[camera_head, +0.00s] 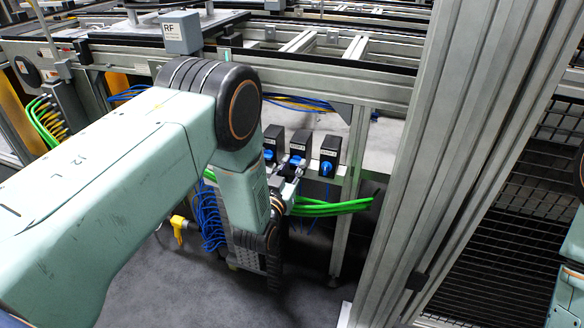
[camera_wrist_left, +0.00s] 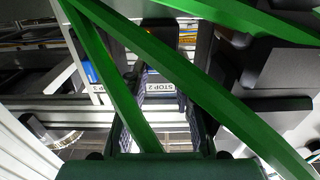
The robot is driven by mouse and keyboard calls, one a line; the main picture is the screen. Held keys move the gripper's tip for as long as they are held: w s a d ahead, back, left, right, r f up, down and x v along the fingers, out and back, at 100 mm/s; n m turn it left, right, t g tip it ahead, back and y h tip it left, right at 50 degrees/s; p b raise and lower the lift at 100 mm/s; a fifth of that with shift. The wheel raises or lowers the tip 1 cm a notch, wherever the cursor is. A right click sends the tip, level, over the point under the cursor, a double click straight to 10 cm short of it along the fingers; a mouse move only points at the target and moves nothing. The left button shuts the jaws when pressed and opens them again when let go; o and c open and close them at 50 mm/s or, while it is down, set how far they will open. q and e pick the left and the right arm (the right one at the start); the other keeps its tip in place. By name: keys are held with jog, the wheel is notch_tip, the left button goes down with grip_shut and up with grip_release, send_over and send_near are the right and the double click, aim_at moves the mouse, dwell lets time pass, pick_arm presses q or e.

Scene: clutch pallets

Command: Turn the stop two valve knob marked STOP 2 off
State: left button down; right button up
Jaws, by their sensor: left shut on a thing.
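Three black valve boxes with blue knobs stand in a row on the frame in the head view. The middle box (camera_head: 299,142) has its blue knob (camera_head: 296,160) partly covered by my left gripper (camera_head: 291,172). In the left wrist view the label STOP 2 (camera_wrist_left: 160,87) sits between the fingers of my left gripper (camera_wrist_left: 160,112). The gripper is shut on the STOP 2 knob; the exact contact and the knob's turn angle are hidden. My right gripper is out of view.
Green hoses (camera_head: 335,207) run just below the gripper and cross the wrist view (camera_wrist_left: 190,80). The neighbouring valve boxes (camera_head: 330,150) and (camera_head: 273,138) stand close on both sides. A thick aluminium post (camera_head: 430,150) rises to the right. Blue cables (camera_head: 207,218) hang below left.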

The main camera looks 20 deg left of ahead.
pick_arm(q)
jog(key=shift+n, duration=0.3)
jog(key=n+p, duration=0.1)
jog(key=n, duration=0.2)
jog(key=shift+n+p, duration=0.3)
jog(key=shift+n, duration=0.1)
jog(key=n+p, duration=0.1)
jog(key=n, duration=0.3)
jog(key=shift+a, duration=0.15)
jog(key=n+p, duration=0.1)
jog(key=n, duration=0.3)
jog(key=shift+f+n, duration=0.1)
jog(key=shift+n, duration=0.3)
jog(key=shift+f+n+p, duration=0.1)
jog(key=shift+n+p, duration=0.4)
jog(key=shift+n, duration=1.8)
jog(key=c, duration=1)
grip_release()
jog(key=shift+c, duration=0.2)
